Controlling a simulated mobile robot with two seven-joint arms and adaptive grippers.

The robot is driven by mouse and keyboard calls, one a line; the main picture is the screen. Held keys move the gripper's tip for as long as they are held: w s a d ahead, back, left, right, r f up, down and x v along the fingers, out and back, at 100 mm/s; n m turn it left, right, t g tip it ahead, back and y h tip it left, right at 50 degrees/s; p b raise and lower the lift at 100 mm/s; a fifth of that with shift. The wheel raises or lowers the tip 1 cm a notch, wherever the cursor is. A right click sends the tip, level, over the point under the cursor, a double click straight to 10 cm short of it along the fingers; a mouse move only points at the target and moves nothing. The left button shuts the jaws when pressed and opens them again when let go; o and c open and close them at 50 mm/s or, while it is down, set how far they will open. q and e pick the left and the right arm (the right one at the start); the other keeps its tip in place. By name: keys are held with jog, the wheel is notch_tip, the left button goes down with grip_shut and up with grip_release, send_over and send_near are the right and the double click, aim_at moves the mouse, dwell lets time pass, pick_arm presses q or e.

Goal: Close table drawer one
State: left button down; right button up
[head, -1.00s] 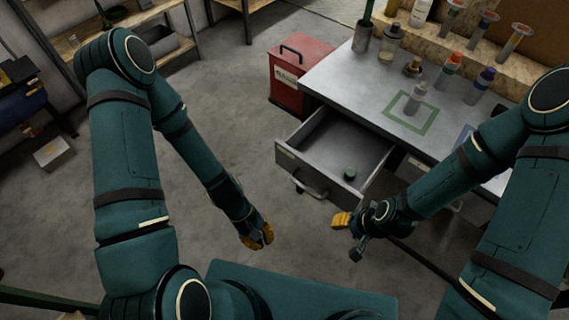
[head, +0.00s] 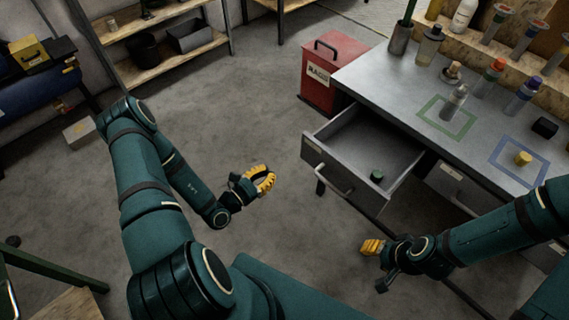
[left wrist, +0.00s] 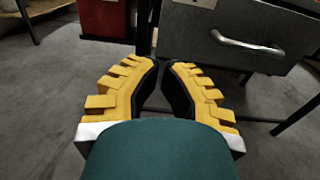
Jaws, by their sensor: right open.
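The grey drawer (head: 318,153) of the metal table is pulled out, with its front panel facing my left side and a bar handle (head: 333,181) on it. A small green round item (head: 377,175) lies inside. My left gripper (head: 266,180) is left of the drawer front, apart from it, with no object visible in it. In the left wrist view its yellow fingers (left wrist: 162,66) point toward the space below the drawer front (left wrist: 215,58), with tips close together. The handle (left wrist: 245,43) is upper right there. My right gripper (head: 376,266) is open and empty, below and in front of the drawer.
The table top (head: 395,88) holds several bottles, a green square outline and a blue one. A red box (head: 330,75) stands on the floor behind the drawer. Another drawer (head: 445,178), further right, appears closed.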

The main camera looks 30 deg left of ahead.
aim_at(302, 148)
pick_arm(q)
jog(key=b+x, duration=0.2)
jog(key=x, duration=1.1)
jog(key=shift+w, duration=0.1)
pick_arm(e)
jog(key=shift+w+f, duration=0.25)
jog(key=shift+f, duration=0.9)
pick_arm(q)
jog(key=shift+d, duration=0.1)
